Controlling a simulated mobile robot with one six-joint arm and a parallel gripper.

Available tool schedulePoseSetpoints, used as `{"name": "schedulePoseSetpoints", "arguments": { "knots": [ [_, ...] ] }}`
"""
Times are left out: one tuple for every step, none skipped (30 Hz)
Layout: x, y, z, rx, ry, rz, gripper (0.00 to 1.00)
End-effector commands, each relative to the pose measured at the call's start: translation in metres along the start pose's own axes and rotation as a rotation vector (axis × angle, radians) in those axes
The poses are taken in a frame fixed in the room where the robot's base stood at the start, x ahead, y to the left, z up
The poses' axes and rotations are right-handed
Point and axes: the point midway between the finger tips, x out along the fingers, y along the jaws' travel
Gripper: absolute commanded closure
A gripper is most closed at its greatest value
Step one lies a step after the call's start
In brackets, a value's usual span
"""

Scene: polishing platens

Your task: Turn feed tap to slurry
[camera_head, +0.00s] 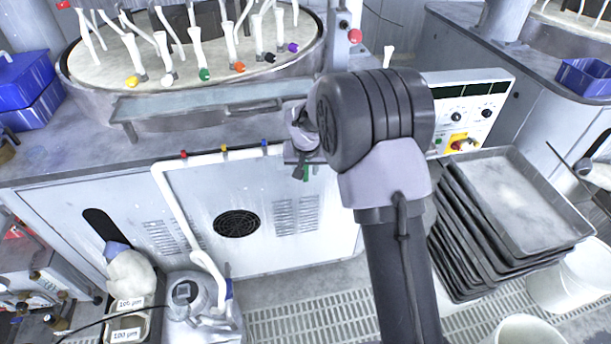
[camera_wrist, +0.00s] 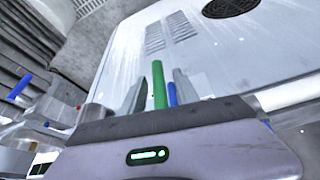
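A green lever (camera_wrist: 159,85) stands between the two fingers of my gripper (camera_wrist: 160,88) in the wrist view. The fingers are apart, with a visible gap beside the lever. A blue piece (camera_wrist: 172,94) shows just beside it, near the right finger. In the head view my gripper (camera_head: 302,168) is at the cabinet front under the bench edge, largely hidden by my arm, with a bit of green (camera_head: 306,173) beside it. I cannot tell which handle is the feed tap; no slurry marking is readable.
A white pipe (camera_head: 165,185) with red (camera_head: 183,154), yellow (camera_head: 224,148) and blue (camera_head: 264,143) fittings runs along the cabinet (camera_head: 330,230). The round platen (camera_head: 75,85) is above. A control panel (camera_head: 485,90) and stacked trays (camera_head: 480,225) are at right. Jugs (camera_head: 195,310) stand lower left.

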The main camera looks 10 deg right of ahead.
Motion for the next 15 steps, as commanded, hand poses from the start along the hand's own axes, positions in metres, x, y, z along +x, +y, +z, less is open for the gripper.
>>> {"name": "schedulePoseSetpoints", "arguments": {
  "knots": [
    [0.009,0.0,0.001,0.0,-0.001,0.0,0.63],
    [0.011,0.0,0.0,0.0,0.0,0.0,0.63],
    [0.014,0.0,0.0,0.0,0.001,0.0,0.63],
    [0.016,0.0,0.0,0.0,0.0,0.0,0.63],
    [0.018,0.0,0.0,0.0,0.0,0.0,0.63],
    [0.019,0.0,0.0,0.0,0.0,0.0,0.63],
    [0.019,0.0,0.0,0.0,0.0,0.0,0.63],
    [0.02,0.0,0.0,0.0,0.0,0.0,0.63],
    [0.02,0.0,0.0,0.0,0.0,0.0,0.63],
    [0.019,0.0,0.0,0.0,0.0,0.0,0.63],
    [0.019,0.0,0.0,0.0,0.0,0.0,0.63],
    [0.019,0.0,0.0,0.0,0.0,0.0,0.63],
    [0.019,0.0,0.0,0.0,0.0,0.0,0.63],
    [0.019,0.0,0.0,0.0,0.0,0.0,0.65],
    [0.019,0.0,0.0,0.0,0.0,0.0,0.73]
  ]
}}
